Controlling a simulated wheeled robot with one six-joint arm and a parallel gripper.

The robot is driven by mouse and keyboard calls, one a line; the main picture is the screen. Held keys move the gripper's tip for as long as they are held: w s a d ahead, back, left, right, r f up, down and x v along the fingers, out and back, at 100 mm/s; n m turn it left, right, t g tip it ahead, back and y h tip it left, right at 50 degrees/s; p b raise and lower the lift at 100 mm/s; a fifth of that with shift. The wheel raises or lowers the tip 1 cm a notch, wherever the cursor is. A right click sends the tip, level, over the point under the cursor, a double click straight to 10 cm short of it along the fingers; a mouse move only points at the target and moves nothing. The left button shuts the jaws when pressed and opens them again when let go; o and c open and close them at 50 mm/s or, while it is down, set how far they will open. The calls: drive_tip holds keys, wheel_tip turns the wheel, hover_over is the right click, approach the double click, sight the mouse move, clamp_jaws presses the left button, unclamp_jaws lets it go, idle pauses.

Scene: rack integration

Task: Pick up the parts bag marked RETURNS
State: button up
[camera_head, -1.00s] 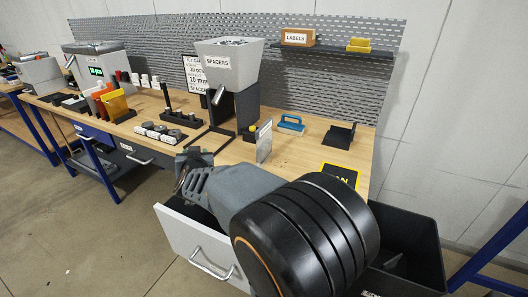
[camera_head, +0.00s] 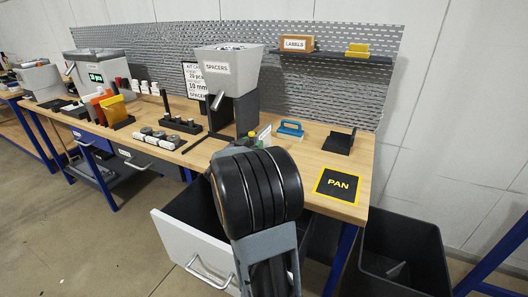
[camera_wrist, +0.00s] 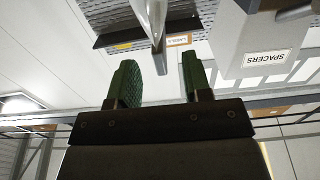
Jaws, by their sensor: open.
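No bag marked RETURNS can be made out in either view. My gripper shows in the wrist view (camera_wrist: 160,78) with its two green-padded fingers apart and nothing held between them. A thin grey metal shape (camera_wrist: 157,25) stands beyond the fingertips; I cannot tell what it is. In the head view my black arm joint hides most of the gripper, near the bench front below the spacers hopper (camera_head: 232,57). The open white-fronted drawer (camera_head: 185,250) is below, its dark inside partly hidden by my arm, so its contents cannot be seen.
A LABELS box (camera_head: 297,43) sits on the back shelf.

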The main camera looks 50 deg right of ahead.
sight(260, 137)
drive_tip(key=shift+x, duration=2.9)
drive_tip(key=shift+c, duration=0.3)
clamp_jaws()
